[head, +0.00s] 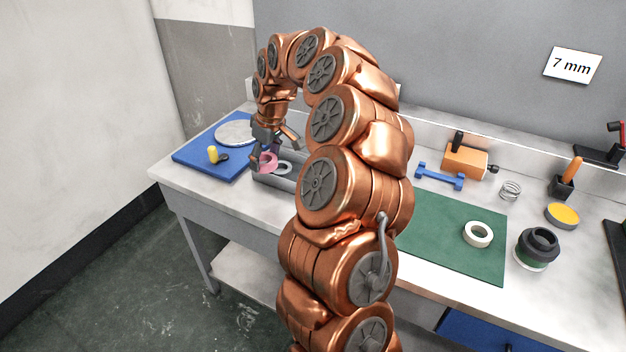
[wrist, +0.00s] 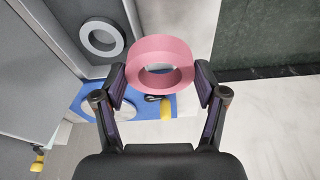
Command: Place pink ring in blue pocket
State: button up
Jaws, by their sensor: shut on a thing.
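My gripper (head: 268,152) is shut on the pink ring (wrist: 160,64), with one finger on each side of it. In the head view the pink ring (head: 267,162) hangs at the fingertips, over or beside the grey tray (head: 262,179); the exact gap is hard to tell. A blue board (head: 195,155) lies left of the tray at the table's end. Blue also shows below the ring in the wrist view (wrist: 187,100), partly hidden by the ring and fingers. I cannot make out a separate blue pocket. A light grey ring (wrist: 102,38) lies in the tray.
A grey disc (head: 236,132) and a yellow-and-black item (head: 213,154) sit on the blue board. A green mat (head: 450,242) with a white ring (head: 478,234) lies right of my arm. A blue dumbbell-shaped part (head: 440,176) and an orange block (head: 465,160) stand behind it.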

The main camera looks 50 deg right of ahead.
jog(key=n+p, duration=0.1)
send_near(297, 174)
jog(key=s+r, duration=0.4)
jog(key=f+p, duration=0.1)
jog(key=f, duration=0.2)
jog(key=f+p, duration=0.1)
jog(key=f, duration=0.5)
jog(key=shift+s+f+p, duration=0.4)
jog(key=shift+f, duration=0.3)
jog(key=shift+f, duration=0.2)
jog(key=o, duration=1.1)
jog(key=shift+c, duration=0.2)
jog(key=shift+r, duration=0.1)
